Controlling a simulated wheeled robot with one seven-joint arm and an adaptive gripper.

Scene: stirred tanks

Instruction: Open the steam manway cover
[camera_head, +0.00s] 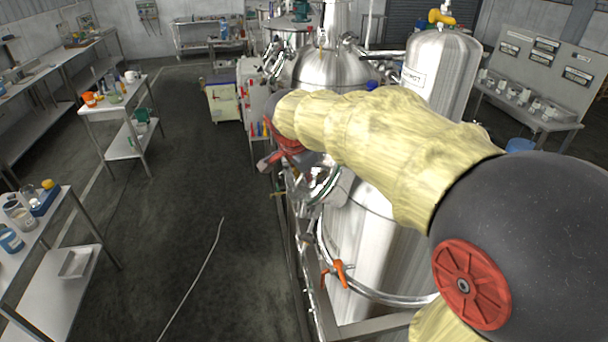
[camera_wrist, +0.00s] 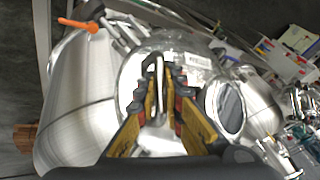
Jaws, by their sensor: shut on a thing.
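The steam manway cover (camera_wrist: 131,76) shows in the wrist view as a round, shiny metal lid on the steel tank (camera_wrist: 75,95). A thin pale upright bar (camera_wrist: 159,92), seemingly its handle, stands between the fingers. My gripper (camera_wrist: 163,78) is shut on this bar, with a black and yellow finger on each side. The fingers hide much of the cover's middle. In the head view the tank (camera_head: 360,255) stands right of centre. My yellow-sleeved arm reaches across it, and the cover and fingertips are mostly hidden there.
An orange-handled valve (camera_head: 342,271) sticks out from the tank front. A second steel vessel (camera_head: 440,75) stands behind the arm. Benches with labware (camera_head: 115,100) line the left. The floor (camera_head: 190,200) between them is open, with a pale hose (camera_head: 205,265) lying on it.

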